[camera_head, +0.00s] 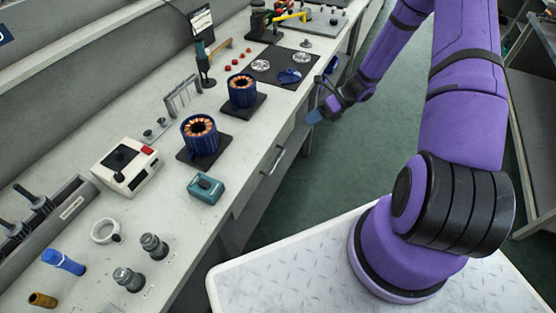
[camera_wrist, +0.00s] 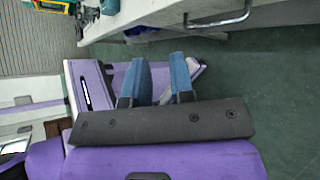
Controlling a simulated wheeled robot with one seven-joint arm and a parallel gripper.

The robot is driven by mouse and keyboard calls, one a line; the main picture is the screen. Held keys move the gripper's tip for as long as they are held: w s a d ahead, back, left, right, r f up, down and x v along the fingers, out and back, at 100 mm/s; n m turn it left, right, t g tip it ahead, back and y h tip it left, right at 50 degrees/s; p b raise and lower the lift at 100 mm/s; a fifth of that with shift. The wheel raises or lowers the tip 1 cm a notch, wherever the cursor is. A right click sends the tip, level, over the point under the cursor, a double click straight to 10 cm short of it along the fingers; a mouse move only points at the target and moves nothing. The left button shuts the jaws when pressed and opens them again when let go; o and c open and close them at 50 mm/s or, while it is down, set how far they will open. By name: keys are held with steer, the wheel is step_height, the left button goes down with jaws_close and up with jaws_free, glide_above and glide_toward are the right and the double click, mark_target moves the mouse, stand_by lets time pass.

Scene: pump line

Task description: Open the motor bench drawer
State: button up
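The motor bench drawer (camera_head: 259,183) is in the front of the long bench, below its top edge. It looks about flush with the bench front. Its metal bar handle (camera_head: 273,160) also shows at the top of the wrist view (camera_wrist: 220,24). My gripper (camera_head: 313,117), with blue fingertips, is in the aisle beside the bench, farther along than the handle and apart from it. In the wrist view its two blue fingers (camera_wrist: 163,72) stand apart with an empty gap between them. The handle lies beyond the fingertips, up and to the right, untouched.
The bench top (camera_head: 160,215) holds two copper-wound motor stators (camera_head: 201,137), a white meter box (camera_head: 127,163), a teal box (camera_head: 206,188) and several small parts. The green aisle floor (camera_head: 300,200) is clear. A shelf rack (camera_head: 535,110) stands at the right.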

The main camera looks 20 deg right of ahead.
mark_target(278, 159)
step_height(278, 159, down, 17)
steer(key=s+a+m+t+y, duration=0.15)
steer(key=m+t, duration=0.45)
steer(key=m, duration=0.7)
steer(key=shift+y, duration=0.35)
steer(key=x, duration=1)
steer(key=shift+a+f, duration=0.25)
steer(key=shift+f, duration=0.05)
jaws_close()
